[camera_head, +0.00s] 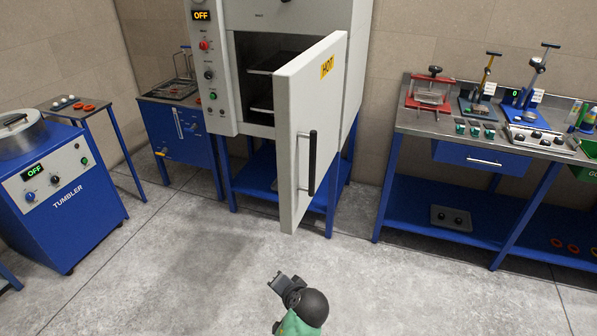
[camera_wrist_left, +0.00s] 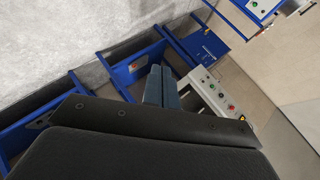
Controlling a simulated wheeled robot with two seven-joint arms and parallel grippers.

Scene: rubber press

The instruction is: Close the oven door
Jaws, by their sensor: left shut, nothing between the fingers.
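The oven (camera_head: 290,15) is a white cabinet on a blue stand at the back middle of the head view. Its door (camera_head: 309,135) stands wide open, swung out toward me, with a yellow HOT label and a black vertical handle (camera_head: 312,163). Racks show inside the opening. My left gripper (camera_head: 276,282) is low in front of the door, apart from it, over the floor. In the left wrist view its fingers (camera_wrist_left: 161,86) are together and empty. The oven's control panel (camera_wrist_left: 217,94) shows there beyond them. My right gripper is out of view.
A blue tumbler (camera_head: 65,195) stands at the left, with a small side table (camera_head: 75,104) and a blue cabinet (camera_head: 185,135) behind. A workbench (camera_head: 455,140) with presses and tools stands right of the oven. The floor (camera_head: 190,270) before the oven is clear.

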